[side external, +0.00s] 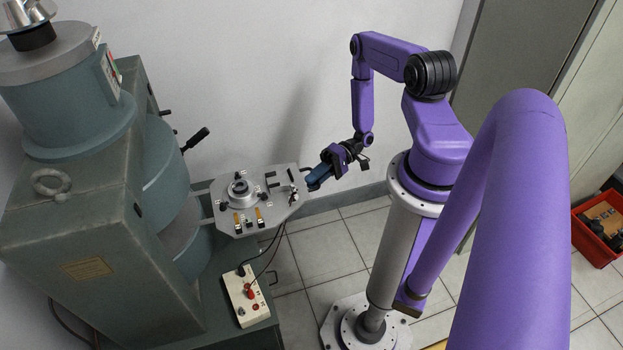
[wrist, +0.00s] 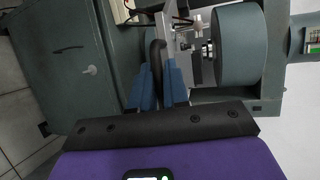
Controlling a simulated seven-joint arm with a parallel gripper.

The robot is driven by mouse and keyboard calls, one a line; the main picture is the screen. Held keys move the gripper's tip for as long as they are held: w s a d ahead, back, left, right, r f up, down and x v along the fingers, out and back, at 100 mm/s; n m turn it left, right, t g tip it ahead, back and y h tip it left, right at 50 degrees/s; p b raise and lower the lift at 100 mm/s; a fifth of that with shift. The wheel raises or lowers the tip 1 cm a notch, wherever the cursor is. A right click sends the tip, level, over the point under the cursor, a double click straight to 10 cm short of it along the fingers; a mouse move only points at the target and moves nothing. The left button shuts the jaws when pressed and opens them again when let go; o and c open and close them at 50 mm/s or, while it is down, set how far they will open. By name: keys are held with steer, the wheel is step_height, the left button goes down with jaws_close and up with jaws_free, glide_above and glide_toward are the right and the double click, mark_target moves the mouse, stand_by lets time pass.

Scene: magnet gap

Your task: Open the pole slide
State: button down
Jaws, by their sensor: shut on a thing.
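My gripper (side external: 312,182) is at the right end of a grey metal plate (side external: 235,216) that sticks out from the magnet's gap. In the wrist view its blue fingers (wrist: 158,90) are closed around a dark rounded handle (wrist: 157,58) beside the plate's edge (wrist: 179,48). The fingers hide part of the handle, and in the side view it is hidden behind the gripper. The plate carries a round silver fitting (side external: 240,191) and several small parts. I cannot tell from these views how far the pole slide is open.
The large green magnet (side external: 90,225) with its round coils stands at the left. A black-knobbed lever (side external: 197,139) juts from it above the plate. A white box (side external: 246,298) with cables sits below the plate. A red crate (side external: 600,222) lies at far right. Tiled floor is open beneath my gripper.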

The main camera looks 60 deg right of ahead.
steer(key=shift+w+d, duration=0.1)
steer(key=c, duration=1.2)
jaws_free()
steer(key=v, duration=1.7)
steer(key=shift+d+r, duration=0.15)
